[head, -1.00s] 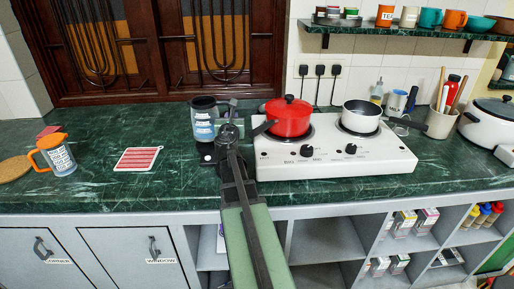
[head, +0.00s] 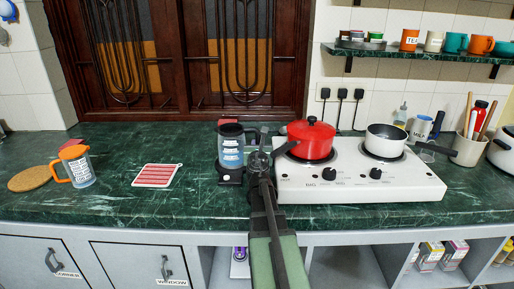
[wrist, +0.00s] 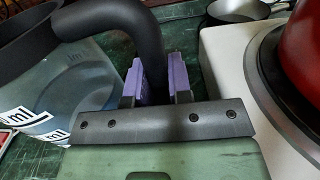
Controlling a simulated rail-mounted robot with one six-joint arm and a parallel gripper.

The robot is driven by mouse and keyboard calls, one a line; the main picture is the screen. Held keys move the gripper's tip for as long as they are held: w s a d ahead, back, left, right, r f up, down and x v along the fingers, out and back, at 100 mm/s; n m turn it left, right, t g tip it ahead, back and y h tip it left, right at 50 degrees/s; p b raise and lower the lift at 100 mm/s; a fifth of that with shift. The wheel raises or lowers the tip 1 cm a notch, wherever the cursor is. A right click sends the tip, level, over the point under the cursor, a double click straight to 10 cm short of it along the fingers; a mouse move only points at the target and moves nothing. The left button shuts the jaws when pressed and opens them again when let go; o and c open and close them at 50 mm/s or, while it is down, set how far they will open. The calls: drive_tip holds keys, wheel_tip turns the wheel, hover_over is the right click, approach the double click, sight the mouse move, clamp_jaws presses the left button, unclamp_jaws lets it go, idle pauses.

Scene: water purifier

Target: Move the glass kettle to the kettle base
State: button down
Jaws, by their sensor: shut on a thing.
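The glass kettle (head: 231,152), clear with bluish contents, white labels and a dark rim and handle, stands upright over the black kettle base (head: 231,175) left of the stove. Its bottom is at or very close to the base; I cannot tell if it is fully seated. My gripper (head: 258,146) is on the kettle's right side. In the wrist view, the purple fingers of my gripper (wrist: 161,72) are shut on the thick black handle (wrist: 135,28), with the kettle's glass body (wrist: 75,85) to the left. The base is not visible there.
A white two-burner stove (head: 360,180) with a red pot (head: 310,140) and a white pan (head: 386,140) stands close right of my gripper.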

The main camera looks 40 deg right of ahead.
drive_tip(key=c, duration=1)
unclamp_jaws()
drive_tip(key=shift+f, duration=0.1)
drive_tip(key=shift+c, duration=0.2)
